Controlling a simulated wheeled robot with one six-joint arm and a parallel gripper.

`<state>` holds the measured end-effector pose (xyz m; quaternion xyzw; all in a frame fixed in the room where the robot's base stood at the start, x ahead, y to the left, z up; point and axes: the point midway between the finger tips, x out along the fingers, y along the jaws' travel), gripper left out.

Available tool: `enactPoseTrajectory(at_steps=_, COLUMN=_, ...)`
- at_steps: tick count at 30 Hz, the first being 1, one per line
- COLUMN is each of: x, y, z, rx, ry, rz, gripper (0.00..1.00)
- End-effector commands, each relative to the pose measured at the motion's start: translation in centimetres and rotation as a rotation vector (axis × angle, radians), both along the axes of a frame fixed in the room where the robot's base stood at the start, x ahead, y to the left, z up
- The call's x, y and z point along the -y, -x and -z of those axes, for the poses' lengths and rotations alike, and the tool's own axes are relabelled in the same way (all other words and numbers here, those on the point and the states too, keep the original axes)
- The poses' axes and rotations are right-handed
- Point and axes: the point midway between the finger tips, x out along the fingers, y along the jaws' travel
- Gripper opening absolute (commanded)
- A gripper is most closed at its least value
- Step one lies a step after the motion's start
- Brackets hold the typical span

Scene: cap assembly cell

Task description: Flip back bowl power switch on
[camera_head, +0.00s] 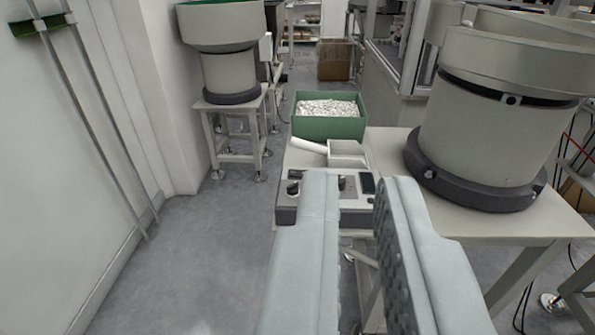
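My gripper (358,180) is open and empty, its two pale padded fingers reaching up from the bottom with a gap between them. A grey control box (316,188) lies just beyond the fingertips, on the near left end of a table. It has dark knobs (293,188) and a dark panel (367,184); the fingers hide part of its front. I cannot tell which control is the power switch or its state. A large pale bowl feeder (475,135) with a dark base stands right of the box. Another bowl feeder (228,65) stands on its own stand at the back left.
A white scoop (345,150) lies behind the box on the table (395,150). A green bin (330,128) of small white parts is beyond it. A wall with metal rods (90,120) bounds the left. Grey floor (190,250) is clear at left.

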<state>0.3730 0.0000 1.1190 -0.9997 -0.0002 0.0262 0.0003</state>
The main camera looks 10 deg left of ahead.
Motion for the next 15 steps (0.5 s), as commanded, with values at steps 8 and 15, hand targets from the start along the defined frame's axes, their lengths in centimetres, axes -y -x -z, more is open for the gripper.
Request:
enactPoseTrajectory(at_steps=8, x=-0.3, y=-3.8, z=0.5, rx=-0.074, ry=-0.01, rz=-0.01, gripper=0.0)
enactPoseTrajectory(at_steps=15, x=-0.9, y=-8.7, z=1.5, rx=-0.168, ry=-0.024, rz=-0.022, gripper=0.0)
